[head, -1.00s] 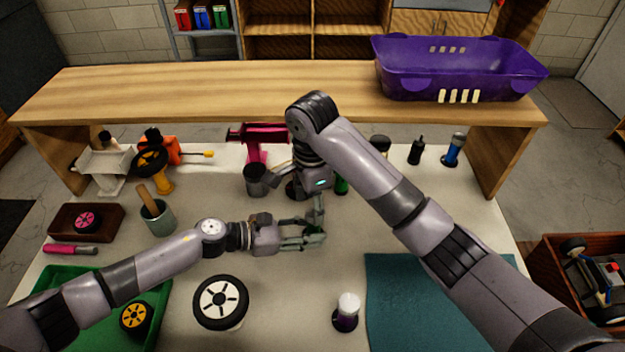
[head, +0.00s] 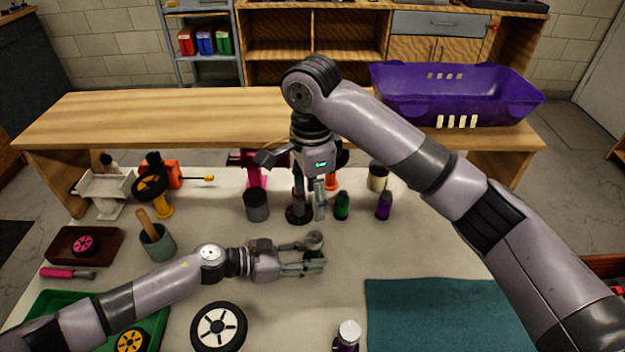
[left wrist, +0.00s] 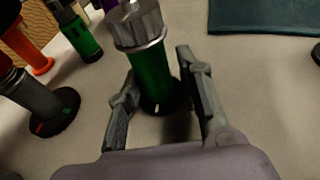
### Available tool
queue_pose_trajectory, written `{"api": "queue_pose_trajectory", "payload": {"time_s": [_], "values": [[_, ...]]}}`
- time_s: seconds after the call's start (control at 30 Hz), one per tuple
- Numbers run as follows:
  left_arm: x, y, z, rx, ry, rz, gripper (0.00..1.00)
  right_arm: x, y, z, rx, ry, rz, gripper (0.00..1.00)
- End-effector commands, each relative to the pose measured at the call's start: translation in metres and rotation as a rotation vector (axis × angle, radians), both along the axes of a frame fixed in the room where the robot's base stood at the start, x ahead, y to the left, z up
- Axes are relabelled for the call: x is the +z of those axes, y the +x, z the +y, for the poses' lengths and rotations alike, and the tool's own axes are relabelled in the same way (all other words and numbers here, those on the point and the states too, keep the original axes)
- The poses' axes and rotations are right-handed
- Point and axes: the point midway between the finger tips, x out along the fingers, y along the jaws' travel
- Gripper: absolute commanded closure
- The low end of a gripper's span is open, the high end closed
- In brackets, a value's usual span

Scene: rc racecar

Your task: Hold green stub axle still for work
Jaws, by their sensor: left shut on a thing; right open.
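The green stub axle, a green cylinder with a grey metal top and a dark round base, stands upright in the left wrist view (left wrist: 150,68). In the head view it shows its grey top (head: 314,240). My left gripper (head: 303,262) is shut on it, with one finger on each side, low over the bench; it also shows in the left wrist view (left wrist: 163,100). My right gripper (head: 309,208) is open, pointing down behind the axle, near a grey part with a dark round base (left wrist: 45,102). That part is partly hidden by the right fingers in the head view.
Another green part (head: 342,206) and a purple one (head: 384,206) stand behind the axle, beside a dark grey cup (head: 257,205). A wheel (head: 218,327) lies in front of my left arm. A teal mat (head: 440,310) covers the right front. A raised wooden shelf (head: 220,115) spans the back.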

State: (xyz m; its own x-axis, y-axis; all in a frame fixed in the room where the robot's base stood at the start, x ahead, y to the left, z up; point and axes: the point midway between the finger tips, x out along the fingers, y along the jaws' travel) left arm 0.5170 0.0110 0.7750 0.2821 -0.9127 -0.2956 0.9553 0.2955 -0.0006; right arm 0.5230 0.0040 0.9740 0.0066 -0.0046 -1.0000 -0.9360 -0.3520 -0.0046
Motion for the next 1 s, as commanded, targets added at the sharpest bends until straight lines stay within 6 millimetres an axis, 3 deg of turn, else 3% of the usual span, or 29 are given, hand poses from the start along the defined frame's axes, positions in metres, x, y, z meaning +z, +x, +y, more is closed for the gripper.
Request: {"api": "queue_pose_trajectory", "payload": {"time_s": [0.37,0.67,0.83,1.0], "values": [[0.0,0.0,0.0,0.0,0.0,0.0,0.43,0.0,0.0,0.0,0.0,0.0,0.0,0.49],[0.0,0.0,0.001,0.0,0.0,0.0,0.43,0.0,0.0,0.0,0.0,0.0,0.0,0.49],[0.004,-0.004,0.016,0.002,0.002,0.0,0.43,0.0,0.0,0.0,0.0,0.0,0.0,0.49],[0.014,-0.014,0.049,0.003,0.003,0.001,0.43,0.0,0.0,0.0,0.0,0.0,0.0,0.49]]}}
